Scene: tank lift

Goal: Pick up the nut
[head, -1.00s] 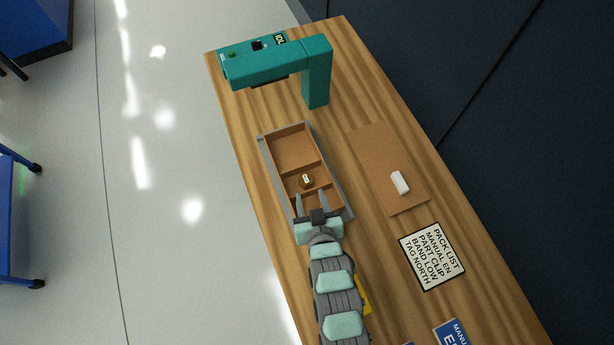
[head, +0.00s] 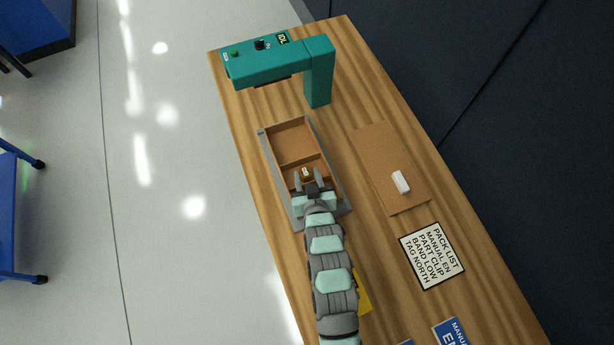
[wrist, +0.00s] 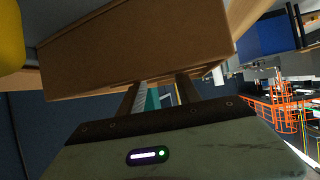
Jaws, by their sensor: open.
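The nut (head: 306,172) is a small brass-coloured piece with a pale mark on top, inside a compartment of the divided brown tray (head: 291,142). My gripper (head: 307,178) is open over the tray, with its two fingers pointing toward the nut and one on each side of it or just short of it; I cannot tell which. In the wrist view the gripper's fingers (wrist: 158,95) stand apart and reach past a brown box wall (wrist: 140,50). The nut is not visible in the wrist view.
A teal arched machine (head: 280,66) stands behind the tray. To the right lie a brown board (head: 378,160) with a white block (head: 401,182) on it and a pack list sign (head: 432,256). A yellow item (head: 363,292) shows beside my arm.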

